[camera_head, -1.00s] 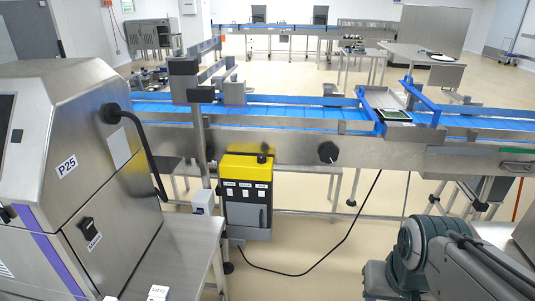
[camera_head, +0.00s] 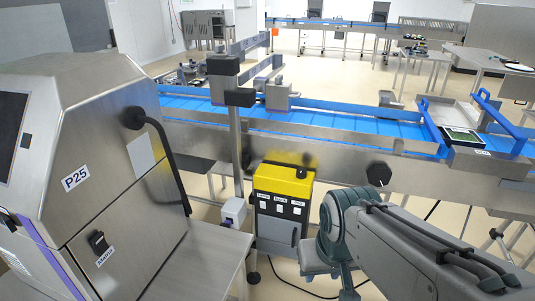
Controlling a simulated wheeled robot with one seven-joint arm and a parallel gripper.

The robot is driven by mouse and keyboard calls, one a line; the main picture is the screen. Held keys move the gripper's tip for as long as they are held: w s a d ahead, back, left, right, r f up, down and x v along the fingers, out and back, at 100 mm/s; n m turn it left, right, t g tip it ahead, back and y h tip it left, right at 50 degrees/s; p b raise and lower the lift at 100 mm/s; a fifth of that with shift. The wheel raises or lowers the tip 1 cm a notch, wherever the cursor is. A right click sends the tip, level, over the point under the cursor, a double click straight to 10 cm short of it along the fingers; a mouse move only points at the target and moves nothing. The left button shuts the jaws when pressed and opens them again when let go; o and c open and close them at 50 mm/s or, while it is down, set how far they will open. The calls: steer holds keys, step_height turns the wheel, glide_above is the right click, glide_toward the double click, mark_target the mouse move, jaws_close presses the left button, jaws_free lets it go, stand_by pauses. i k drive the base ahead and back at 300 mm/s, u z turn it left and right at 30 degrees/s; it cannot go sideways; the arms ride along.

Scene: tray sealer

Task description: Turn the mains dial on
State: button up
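A black dial (camera_head: 98,242) sits on the sloping steel side of the machine marked P25 at the left. A small white label (camera_head: 105,257) lies just below it; its print is too small to read for certain, but may say mains. The dial's exact setting cannot be made out. The fingers of my gripper do not show. The arm is well to the right of the dial and apart from it.
A steel table (camera_head: 195,265) stands in front of the P25 machine (camera_head: 100,130). A yellow-topped control box (camera_head: 284,181) and a post (camera_head: 236,150) stand beyond it. The blue conveyor (camera_head: 330,124) crosses behind, with a black knob (camera_head: 378,174) on its side.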

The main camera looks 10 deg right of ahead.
mark_target(301, 173)
steer(key=z, duration=0.2)
steer(key=i, duration=0.95)
steer(key=z, duration=0.55)
